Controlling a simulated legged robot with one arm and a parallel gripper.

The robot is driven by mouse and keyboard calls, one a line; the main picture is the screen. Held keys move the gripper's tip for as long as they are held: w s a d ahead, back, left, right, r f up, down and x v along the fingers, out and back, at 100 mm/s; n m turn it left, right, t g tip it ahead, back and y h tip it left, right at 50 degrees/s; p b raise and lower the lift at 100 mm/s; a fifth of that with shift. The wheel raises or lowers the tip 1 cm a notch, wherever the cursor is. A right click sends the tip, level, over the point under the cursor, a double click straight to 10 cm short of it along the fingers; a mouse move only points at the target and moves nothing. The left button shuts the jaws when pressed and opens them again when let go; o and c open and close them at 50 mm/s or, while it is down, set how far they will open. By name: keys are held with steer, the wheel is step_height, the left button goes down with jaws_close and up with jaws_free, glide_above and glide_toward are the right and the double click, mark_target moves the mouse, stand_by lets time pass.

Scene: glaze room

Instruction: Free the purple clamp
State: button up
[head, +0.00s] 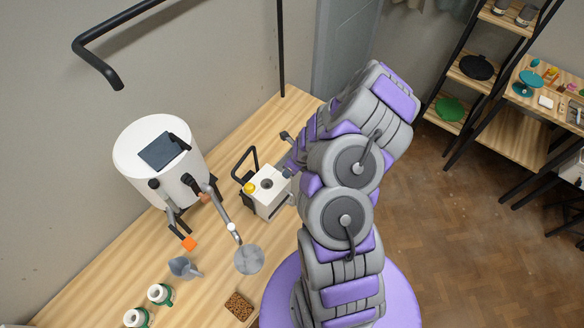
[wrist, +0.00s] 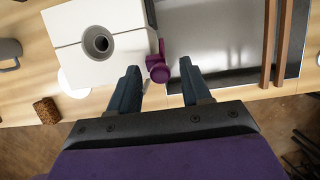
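The purple clamp (wrist: 159,68) shows in the wrist view at the right side of a white box (wrist: 98,45) with a round dark hole. It looks upright along the box's edge, with a round knob at its near end. My gripper (wrist: 160,67) is open, its two dark fingers apart, with the clamp's knob ahead of and between the fingertips. I cannot tell whether a finger touches it. In the head view the white box (head: 266,203) stands on the wooden bench, and I cannot make out the clamp or my fingers behind my arm.
A dark-edged metal sheet (wrist: 213,40) and wooden bars (wrist: 284,40) lie right of the clamp. A brown block (wrist: 47,110) sits at the bench edge. In the head view, a white drum (head: 160,165), a grey disc (head: 249,260) and green-banded jars (head: 160,294) stand on the bench (head: 110,278).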

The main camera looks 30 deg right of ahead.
steer(key=shift+s+r, duration=0.1)
steer(key=p+v, duration=0.4)
steer(key=v, duration=1.3)
steer(key=shift+d+r, duration=0.1)
steer(key=shift+d, duration=0.05)
stand_by(0.4)
